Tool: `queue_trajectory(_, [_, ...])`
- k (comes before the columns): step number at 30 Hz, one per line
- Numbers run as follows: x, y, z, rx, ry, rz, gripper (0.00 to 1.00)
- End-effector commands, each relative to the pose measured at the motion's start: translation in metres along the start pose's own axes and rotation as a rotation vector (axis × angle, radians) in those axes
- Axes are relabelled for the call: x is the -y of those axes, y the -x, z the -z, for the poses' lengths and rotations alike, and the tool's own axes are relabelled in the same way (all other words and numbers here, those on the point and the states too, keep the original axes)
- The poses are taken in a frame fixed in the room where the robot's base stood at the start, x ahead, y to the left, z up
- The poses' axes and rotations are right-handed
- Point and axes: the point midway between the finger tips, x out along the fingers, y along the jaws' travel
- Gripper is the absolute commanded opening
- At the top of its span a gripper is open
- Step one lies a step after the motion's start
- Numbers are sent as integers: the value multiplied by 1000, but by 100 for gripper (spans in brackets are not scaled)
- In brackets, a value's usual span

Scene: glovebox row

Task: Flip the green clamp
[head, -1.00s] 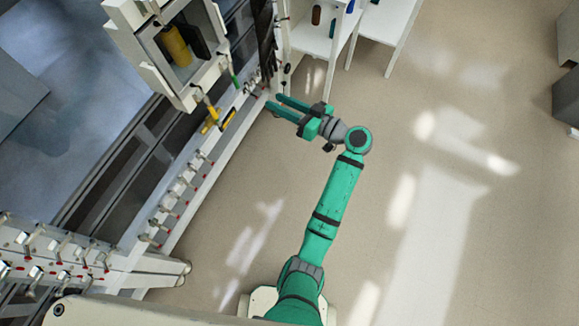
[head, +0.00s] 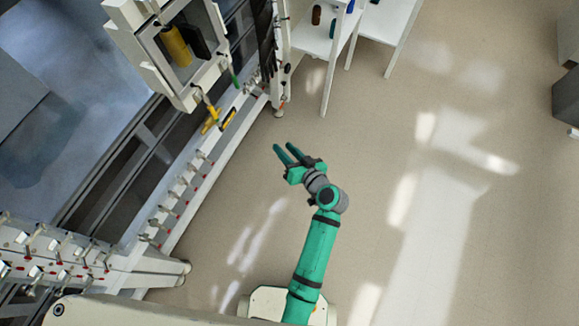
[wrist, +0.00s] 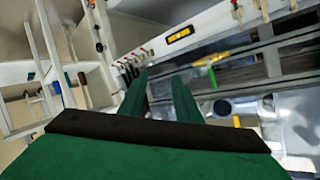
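The green clamp (head: 235,77) is a small green handle on the glovebox front, in the upper left of the head view. A thin green bar (wrist: 212,78) right of my fingers in the wrist view looks like the same clamp. My gripper (head: 284,147) is over open floor, apart from the glovebox and below and right of the clamp in the head view. In the wrist view its two green fingers (wrist: 160,78) stand apart with nothing between them. My gripper is open and empty.
A yellow clamp (head: 210,120) is on the glovebox below the green one. A white rail with several small red-tipped valves (head: 180,185) runs along the glovebox. A white shelf (head: 318,38) stands at the top.

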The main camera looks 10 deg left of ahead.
Motion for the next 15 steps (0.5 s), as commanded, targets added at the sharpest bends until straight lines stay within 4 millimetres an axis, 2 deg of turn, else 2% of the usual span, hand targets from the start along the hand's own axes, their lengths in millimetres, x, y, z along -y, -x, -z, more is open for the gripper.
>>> queue_trajectory(1, [0,4,-10,6,-9,-22,30])
queue_trajectory(6, [-4,16,-32,12,-26,-97,30])
queue_trajectory(15, [-7,31,-51,13,-38,-170,30])
